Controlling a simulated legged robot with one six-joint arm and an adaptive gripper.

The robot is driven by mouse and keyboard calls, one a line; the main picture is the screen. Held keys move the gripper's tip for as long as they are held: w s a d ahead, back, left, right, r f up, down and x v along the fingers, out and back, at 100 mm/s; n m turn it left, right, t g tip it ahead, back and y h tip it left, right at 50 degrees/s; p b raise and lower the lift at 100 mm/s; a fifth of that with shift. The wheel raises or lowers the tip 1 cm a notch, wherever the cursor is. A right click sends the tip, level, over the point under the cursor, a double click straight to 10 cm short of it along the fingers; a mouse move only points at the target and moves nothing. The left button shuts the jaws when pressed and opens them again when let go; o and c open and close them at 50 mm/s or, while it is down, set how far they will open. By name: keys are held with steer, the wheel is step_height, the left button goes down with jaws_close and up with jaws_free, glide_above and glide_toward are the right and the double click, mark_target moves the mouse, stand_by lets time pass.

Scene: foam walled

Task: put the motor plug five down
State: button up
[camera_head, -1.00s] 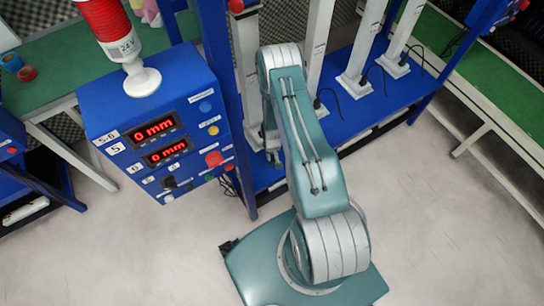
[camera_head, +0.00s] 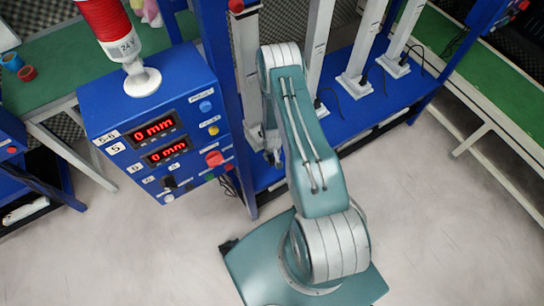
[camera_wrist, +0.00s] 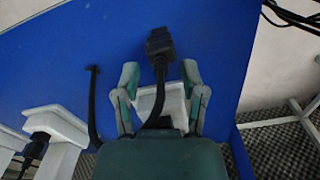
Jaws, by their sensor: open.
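A black plug (camera_wrist: 158,42) on a black cable (camera_wrist: 155,105) shows in the wrist view against the blue platform. It is just beyond my gripper (camera_wrist: 160,72), roughly centred between the fingers. The gripper is open, and its two green-grey fingers stand apart on either side of the cable. A gap shows between each finger and the plug. I cannot tell whether the plug rests on the platform. In the head view, my gripper (camera_head: 273,157) is small and low beside the arm, and the plug there cannot be made out.
A white post base (camera_wrist: 172,100) is behind the cable, and another base (camera_wrist: 58,130) with a black plug (camera_wrist: 35,148) is at left. In the head view, the blue control box (camera_head: 150,130) is left of my arm. White posts (camera_head: 355,82) stand on the blue platform (camera_head: 400,95).

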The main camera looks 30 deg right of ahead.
step_height(320, 180, up, 11)
steer(key=shift+r, duration=0.1)
stand_by(0.3)
stand_by(0.4)
